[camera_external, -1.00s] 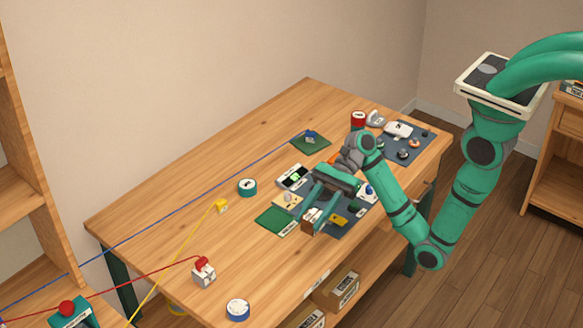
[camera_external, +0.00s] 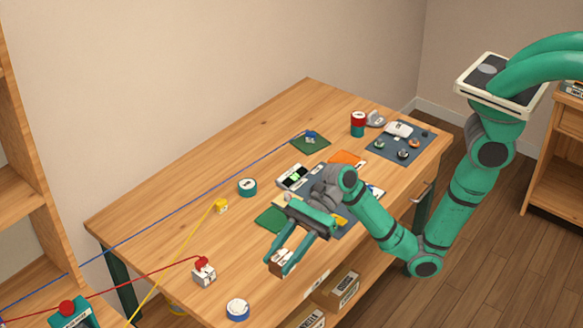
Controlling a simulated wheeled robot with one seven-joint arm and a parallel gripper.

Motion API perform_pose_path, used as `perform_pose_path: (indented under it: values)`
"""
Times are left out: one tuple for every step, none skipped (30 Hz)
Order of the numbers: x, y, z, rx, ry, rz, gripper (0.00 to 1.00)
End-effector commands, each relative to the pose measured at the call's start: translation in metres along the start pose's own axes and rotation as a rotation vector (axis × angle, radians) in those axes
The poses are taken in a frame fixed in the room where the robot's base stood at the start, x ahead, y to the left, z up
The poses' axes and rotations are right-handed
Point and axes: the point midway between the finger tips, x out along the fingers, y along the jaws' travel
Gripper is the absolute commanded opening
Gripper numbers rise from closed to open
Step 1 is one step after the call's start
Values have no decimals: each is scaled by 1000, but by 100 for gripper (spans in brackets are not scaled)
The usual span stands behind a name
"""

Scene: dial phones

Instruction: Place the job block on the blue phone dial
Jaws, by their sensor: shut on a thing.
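My gripper (camera_external: 280,264) hangs over the front part of the table, with its fingers closed around a small brown and white block (camera_external: 281,257), which I take as the job block. The fingers partly cover it. A small blue object with a blue cord (camera_external: 310,135) sits on a green mat at the back of the table, well away from my gripper. It may be the blue phone, but no dial can be made out. A round white and blue piece (camera_external: 237,310) lies near the front edge, to the lower left of my gripper.
A red-topped grey device (camera_external: 203,272) stands left of my gripper, and a yellow one (camera_external: 221,206) farther back. Red, yellow and blue cords stretch to the left. A teal roll (camera_external: 247,187), a green board (camera_external: 271,219) and an orange sheet (camera_external: 347,158) lie on the wooden table (camera_external: 170,215).

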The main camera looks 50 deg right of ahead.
Motion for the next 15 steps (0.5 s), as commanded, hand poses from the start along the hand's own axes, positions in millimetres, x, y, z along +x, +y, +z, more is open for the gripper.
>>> perform_pose_path:
  values:
    - [10, -6, -2, 2, 2, 3, 11]
    - [15, -10, -2, 2, 2, 3, 11]
    - [23, -16, -3, 1, 2, 3, 11]
    - [28, -20, -4, 2, 2, 3, 11]
    - [34, -24, -4, 2, 1, 3, 11]
    - [41, -29, -6, 2, 2, 4, 11]
    - [47, -33, -6, 1, 2, 3, 11]
    - [52, -38, -7, 1, 1, 3, 11]
    - [60, -43, -8, 2, 2, 3, 11]
    - [65, -47, -9, 1, 2, 2, 11]
    - [70, -50, -14, 3, 3, 3, 11]
    - [77, -53, -20, 4, 3, 3, 11]
    - [82, -56, -23, 3, 3, 2, 11]
    - [87, -58, -27, 4, 3, 3, 11]
    - [93, -62, -30, 3, 2, 3, 11]
